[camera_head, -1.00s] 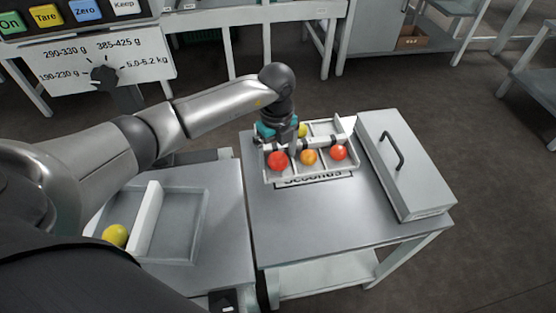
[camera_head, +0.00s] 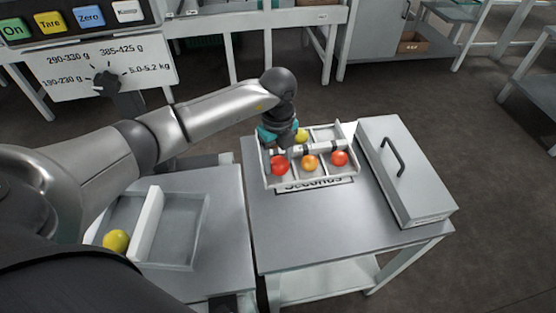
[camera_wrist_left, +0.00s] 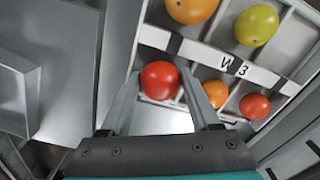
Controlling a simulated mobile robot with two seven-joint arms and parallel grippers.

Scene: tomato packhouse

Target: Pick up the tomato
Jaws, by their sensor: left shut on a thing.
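A red tomato (camera_head: 279,166) sits in the front left compartment of a white divided tray (camera_head: 355,176). My left gripper (camera_wrist_left: 160,82) is over that compartment and shut on this red tomato, which shows between its two fingers in the left wrist view (camera_wrist_left: 160,77). In the head view the teal and dark hand hides the tomato's upper side and part of the tray's left side. An orange tomato (camera_head: 310,163) and another red tomato (camera_head: 340,158) sit in the same row. A yellow tomato (camera_head: 302,136) is in the back row, and a second orange one (camera_wrist_left: 190,8) shows in the wrist view.
A grey lidded box with a black handle (camera_head: 404,190) stands right of the tray. The front of the metal table (camera_head: 340,228) is clear. A yellow tomato (camera_head: 116,241) lies in a left tray (camera_head: 183,264) with a divider. A scale panel (camera_head: 75,30) is at upper left.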

